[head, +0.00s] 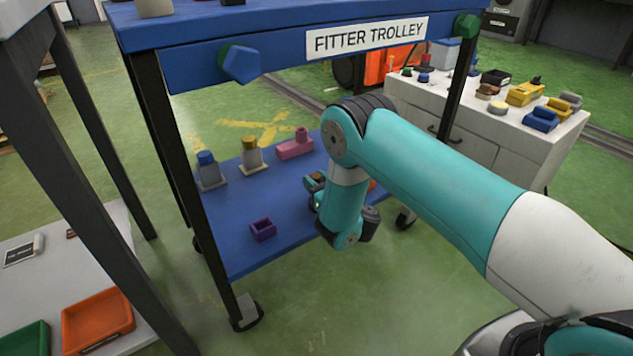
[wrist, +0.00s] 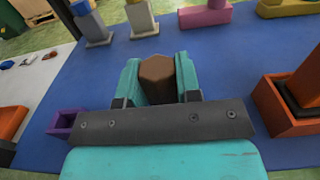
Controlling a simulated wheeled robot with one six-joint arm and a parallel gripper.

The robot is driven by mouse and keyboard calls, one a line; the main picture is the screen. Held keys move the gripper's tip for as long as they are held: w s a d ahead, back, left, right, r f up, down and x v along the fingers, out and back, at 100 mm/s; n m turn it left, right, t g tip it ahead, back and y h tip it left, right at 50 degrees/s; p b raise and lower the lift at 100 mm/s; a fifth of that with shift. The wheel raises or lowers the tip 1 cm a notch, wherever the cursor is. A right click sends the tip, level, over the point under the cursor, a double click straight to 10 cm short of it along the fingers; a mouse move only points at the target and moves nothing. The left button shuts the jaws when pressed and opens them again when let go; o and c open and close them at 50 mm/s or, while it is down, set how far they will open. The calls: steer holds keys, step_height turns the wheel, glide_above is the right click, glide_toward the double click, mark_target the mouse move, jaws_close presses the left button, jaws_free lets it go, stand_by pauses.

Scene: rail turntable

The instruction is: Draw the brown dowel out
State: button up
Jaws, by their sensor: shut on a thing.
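The brown dowel (wrist: 158,78) shows its flat, many-sided top in the wrist view, between the two teal fingers of my gripper (wrist: 158,92). The gripper is shut on it. The dowel's lower part is hidden, so I cannot tell whether it sits in a holder or is clear of it. In the head view my gripper (head: 316,188) is low over the trolley's blue lower shelf (head: 240,255), and my arm hides much of that spot.
A small purple open box (head: 263,229) stands left of the gripper. Behind are blocks with a blue peg (head: 206,158), a yellow peg (head: 250,144) and a pink peg (head: 301,134). An orange holder (wrist: 290,112) is close on the right. The trolley's upper deck (head: 210,22) is overhead.

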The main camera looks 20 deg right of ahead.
steer(key=shift+r+p, duration=1.85)
steer(key=shift+r, duration=0.65)
steer(key=shift+r, duration=0.1)
steer(key=shift+r+p, duration=2.15)
steer(key=shift+r, duration=0.3)
